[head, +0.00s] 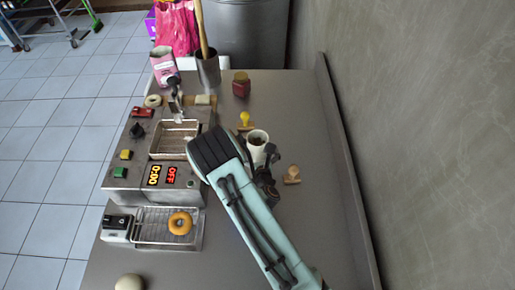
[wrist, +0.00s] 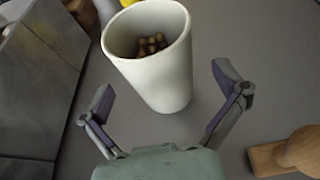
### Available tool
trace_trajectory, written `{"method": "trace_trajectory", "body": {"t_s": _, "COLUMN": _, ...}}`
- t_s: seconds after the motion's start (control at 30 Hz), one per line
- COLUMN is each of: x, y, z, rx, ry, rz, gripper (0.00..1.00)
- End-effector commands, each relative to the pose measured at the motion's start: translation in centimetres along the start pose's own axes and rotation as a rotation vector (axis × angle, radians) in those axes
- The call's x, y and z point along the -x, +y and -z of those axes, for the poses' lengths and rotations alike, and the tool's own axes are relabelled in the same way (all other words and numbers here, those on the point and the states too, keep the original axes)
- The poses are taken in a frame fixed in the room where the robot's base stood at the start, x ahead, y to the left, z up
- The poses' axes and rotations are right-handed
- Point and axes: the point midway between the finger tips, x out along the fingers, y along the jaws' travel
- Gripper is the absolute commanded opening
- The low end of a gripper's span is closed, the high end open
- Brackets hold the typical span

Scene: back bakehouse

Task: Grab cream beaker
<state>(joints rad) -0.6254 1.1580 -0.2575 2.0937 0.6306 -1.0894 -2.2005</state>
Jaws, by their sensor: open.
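The cream beaker (wrist: 160,75) stands upright on the grey worktop in the wrist view, with several brown pieces inside it. In the head view the beaker (head: 257,138) is partly hidden behind my arm. My gripper (wrist: 168,92) is open, with one finger to the left and one to the right of the beaker's lower part in the picture. I see gaps between both fingers and the beaker wall. In the head view my gripper (head: 268,165) is at the beaker's near side, mostly covered by my arm.
A wooden stamp (head: 291,175) lies right of my gripper, and a yellow-knobbed stamp (head: 245,121) is behind the beaker. The metal fryer (head: 130,185) is close on the left. A red jar (head: 241,84) stands farther back. The worktop's right side is clear up to the wall.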

Motion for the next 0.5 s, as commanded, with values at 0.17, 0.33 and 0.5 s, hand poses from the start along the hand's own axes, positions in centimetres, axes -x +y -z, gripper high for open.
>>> {"method": "trace_trajectory", "body": {"t_s": 0.17, "x": -2.0, "y": 0.0, "z": 0.0, "rx": -0.001, "ry": -0.001, "rz": 0.000, "gripper": 0.96}}
{"method": "trace_trajectory", "body": {"t_s": 0.33, "x": -2.6, "y": 0.0, "z": 0.0, "rx": 0.001, "ry": 0.000, "rz": -0.001, "gripper": 0.96}}
{"method": "trace_trajectory", "body": {"t_s": 0.5, "x": -2.6, "y": 0.0, "z": 0.0, "rx": 0.000, "ry": 0.000, "rz": -0.001, "gripper": 0.96}}
